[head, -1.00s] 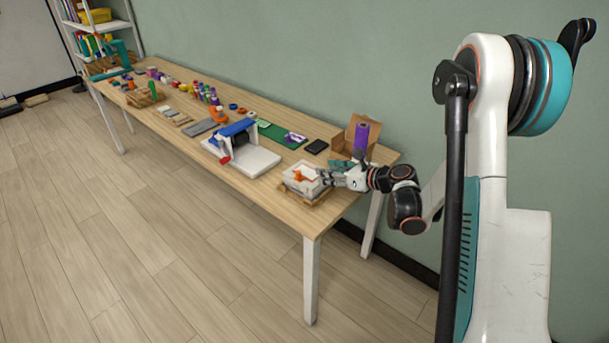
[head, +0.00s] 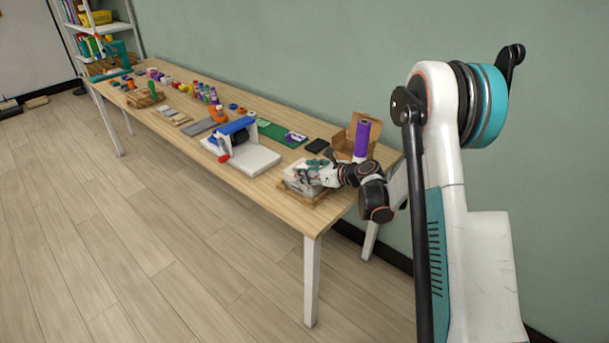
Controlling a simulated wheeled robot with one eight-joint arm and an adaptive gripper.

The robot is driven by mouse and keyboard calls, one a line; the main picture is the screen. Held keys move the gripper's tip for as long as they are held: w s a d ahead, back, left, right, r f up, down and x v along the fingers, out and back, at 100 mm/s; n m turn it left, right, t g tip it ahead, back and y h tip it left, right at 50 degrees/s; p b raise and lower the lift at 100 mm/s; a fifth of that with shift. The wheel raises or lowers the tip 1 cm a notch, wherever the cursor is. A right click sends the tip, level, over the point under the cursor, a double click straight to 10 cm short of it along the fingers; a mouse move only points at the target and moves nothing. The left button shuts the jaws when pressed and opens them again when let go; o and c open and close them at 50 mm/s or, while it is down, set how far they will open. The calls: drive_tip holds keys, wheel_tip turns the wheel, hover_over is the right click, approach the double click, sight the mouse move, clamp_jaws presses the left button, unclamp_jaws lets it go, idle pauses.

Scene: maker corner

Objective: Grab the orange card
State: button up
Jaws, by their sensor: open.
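My gripper (head: 307,173) is open, over a small white box (head: 292,184) near the right end of the table. Its fingers are at the box's opening; whether they touch anything inside cannot be told. An orange item, possibly the orange card, showed in this box a second ago. It is now hidden behind my gripper.
A cardboard box (head: 341,143) and a purple roll (head: 361,138) stand behind my gripper. A blue and white machine (head: 240,148) stands to the left. Several small items fill the table's far end.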

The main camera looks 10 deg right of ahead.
drive_tip(key=b+x, duration=0.1)
drive_tip(key=x, duration=0.2)
drive_tip(key=shift+w+f, duration=0.1)
drive_tip(key=shift+w, duration=0.05)
clamp_jaws()
